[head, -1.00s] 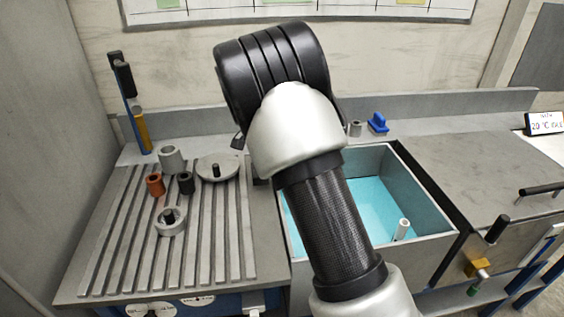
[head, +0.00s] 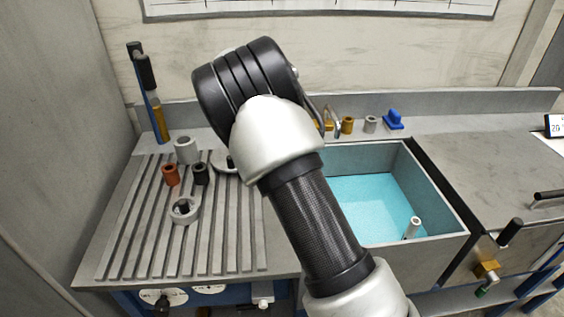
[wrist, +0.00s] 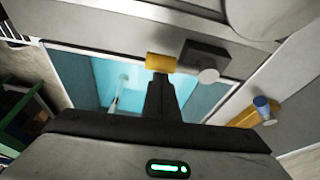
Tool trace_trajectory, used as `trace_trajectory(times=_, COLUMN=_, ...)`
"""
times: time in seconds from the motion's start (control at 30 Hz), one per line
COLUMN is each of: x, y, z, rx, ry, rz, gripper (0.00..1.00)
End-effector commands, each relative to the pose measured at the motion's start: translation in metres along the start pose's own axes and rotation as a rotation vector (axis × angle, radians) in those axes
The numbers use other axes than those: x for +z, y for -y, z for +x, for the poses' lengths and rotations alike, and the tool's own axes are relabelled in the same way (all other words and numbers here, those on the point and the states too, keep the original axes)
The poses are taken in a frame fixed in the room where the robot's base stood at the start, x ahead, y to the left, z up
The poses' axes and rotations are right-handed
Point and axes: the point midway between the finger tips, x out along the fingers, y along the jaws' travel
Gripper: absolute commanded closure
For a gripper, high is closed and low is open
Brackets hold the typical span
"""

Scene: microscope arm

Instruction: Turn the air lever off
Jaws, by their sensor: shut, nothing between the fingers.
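A brass valve (head: 487,270) with a black handle (head: 510,232) and a green end sits at the front right, by the cabinet beside the sink. I cannot tell for sure whether it is the air lever. In the wrist view my gripper (wrist: 161,78) is shut and empty, its fingers together over the sink edge. A yellow cylinder (wrist: 160,62) shows right at the fingertips, next to a dark block (wrist: 207,53) with a round grey end. I cannot tell whether the fingers touch the cylinder. In the head view my arm hides the gripper.
A sink of blue water (head: 365,208) holds a white standpipe (head: 412,228). A ribbed board (head: 235,255) to the left carries several cylinders and rings. A brass cylinder (head: 347,125), a grey cylinder (head: 370,124) and a blue fitting (head: 393,121) stand on the back ledge.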

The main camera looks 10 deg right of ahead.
Motion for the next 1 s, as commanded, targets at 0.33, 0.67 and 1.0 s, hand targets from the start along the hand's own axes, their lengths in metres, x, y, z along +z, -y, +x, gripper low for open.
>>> trace_trajectory(times=0.33, x=0.002, y=0.0, z=0.0, rx=-0.001, ry=0.001, rz=-0.002, gripper=1.0)
trace_trajectory(times=0.67, x=-0.016, y=0.001, z=0.003, rx=-0.001, ry=0.001, rz=0.0, gripper=1.0)
trace_trajectory(times=1.0, x=-0.046, y=0.004, z=-0.041, rx=-0.006, ry=0.001, rz=-0.005, gripper=1.0)
